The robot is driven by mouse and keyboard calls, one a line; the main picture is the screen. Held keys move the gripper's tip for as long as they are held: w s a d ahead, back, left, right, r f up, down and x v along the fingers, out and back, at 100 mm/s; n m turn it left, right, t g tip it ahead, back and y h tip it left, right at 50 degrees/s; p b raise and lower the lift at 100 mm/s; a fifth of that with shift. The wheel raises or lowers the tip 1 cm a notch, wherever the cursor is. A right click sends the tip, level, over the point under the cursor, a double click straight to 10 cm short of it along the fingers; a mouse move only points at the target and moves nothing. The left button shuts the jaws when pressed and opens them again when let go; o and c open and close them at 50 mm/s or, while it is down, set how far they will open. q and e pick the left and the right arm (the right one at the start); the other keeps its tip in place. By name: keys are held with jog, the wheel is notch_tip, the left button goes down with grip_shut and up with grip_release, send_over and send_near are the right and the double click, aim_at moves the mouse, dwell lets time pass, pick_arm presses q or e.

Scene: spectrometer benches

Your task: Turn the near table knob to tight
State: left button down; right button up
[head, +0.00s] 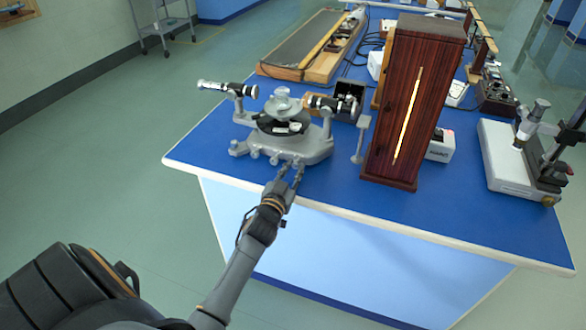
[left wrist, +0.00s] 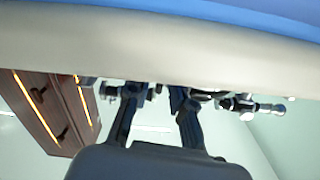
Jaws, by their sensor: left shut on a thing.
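The grey spectrometer (head: 308,148) stands on the blue bench near its front left corner, with a round table (head: 283,108) at its middle. Several small knobs show along its near side; I cannot tell for sure which is the near table knob. My left gripper (head: 287,172) reaches over the bench's front edge to this near side, with its fingertips at the small knobs. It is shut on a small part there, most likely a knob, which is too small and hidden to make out. In the left wrist view the two fingers (left wrist: 155,96) stand a little apart. My right gripper is not in view.
A tall dark wooden box (head: 408,110) with a bright slit stands right of the spectrometer; it also shows in the left wrist view (left wrist: 42,108). A thin grey stand (head: 360,140) is between them. A white-based instrument (head: 503,160) stands further right. The bench's front strip is clear.

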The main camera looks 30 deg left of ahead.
pick_arm(q)
jog(key=m, duration=0.3)
jog(key=shift+m, duration=2)
jog(key=c, duration=1.2)
grip_release()
jog(key=shift+o, duration=0.2)
